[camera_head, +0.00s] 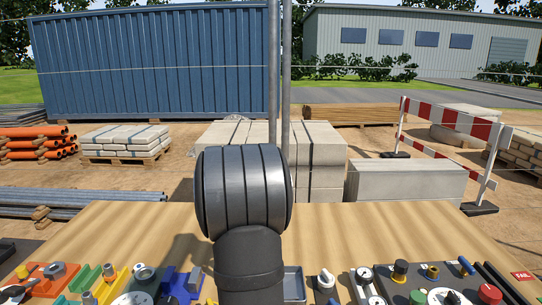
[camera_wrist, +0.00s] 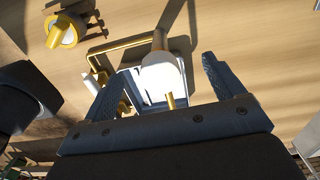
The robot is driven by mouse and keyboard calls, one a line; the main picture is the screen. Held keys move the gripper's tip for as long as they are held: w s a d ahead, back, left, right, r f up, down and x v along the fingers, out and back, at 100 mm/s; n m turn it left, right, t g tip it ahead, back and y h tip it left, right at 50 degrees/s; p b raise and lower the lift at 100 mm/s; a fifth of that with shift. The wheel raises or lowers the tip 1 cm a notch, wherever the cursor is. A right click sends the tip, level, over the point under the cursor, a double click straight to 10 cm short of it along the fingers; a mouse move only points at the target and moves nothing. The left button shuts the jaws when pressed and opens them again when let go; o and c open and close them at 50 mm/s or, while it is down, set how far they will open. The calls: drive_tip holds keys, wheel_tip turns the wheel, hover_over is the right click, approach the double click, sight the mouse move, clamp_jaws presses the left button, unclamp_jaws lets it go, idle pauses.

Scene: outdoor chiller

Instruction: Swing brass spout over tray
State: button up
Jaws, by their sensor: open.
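In the wrist view, my gripper (camera_wrist: 160,72) is open, with one dark finger on each side of a white rounded part (camera_wrist: 160,80). A brass tube (camera_wrist: 125,46), which looks like the spout, runs left from above the white part and bends down at its left end. A short brass piece also shows below the white part. A pale tray (camera_wrist: 133,84) lies behind it, partly hidden by the fingers. Contact between fingers and white part cannot be told. In the head view, my arm hides the spout and gripper; a grey tray edge (camera_head: 294,284) shows beside it.
A yellow-and-white fitting (camera_wrist: 62,32) stands at upper left in the wrist view. In the head view, a white knob (camera_head: 326,281) stands right of the tray, and coloured fittings crowd both sides of the wooden table (camera_head: 400,225). Its far part is clear.

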drive_tip(key=shift+r, duration=3.5)
wheel_tip(320, 180, up, 18)
drive_tip(key=shift+f, duration=0.25)
drive_tip(key=shift+f, duration=0.15)
wheel_tip(320, 180, down, 17)
drive_tip(key=shift+f, duration=0.15)
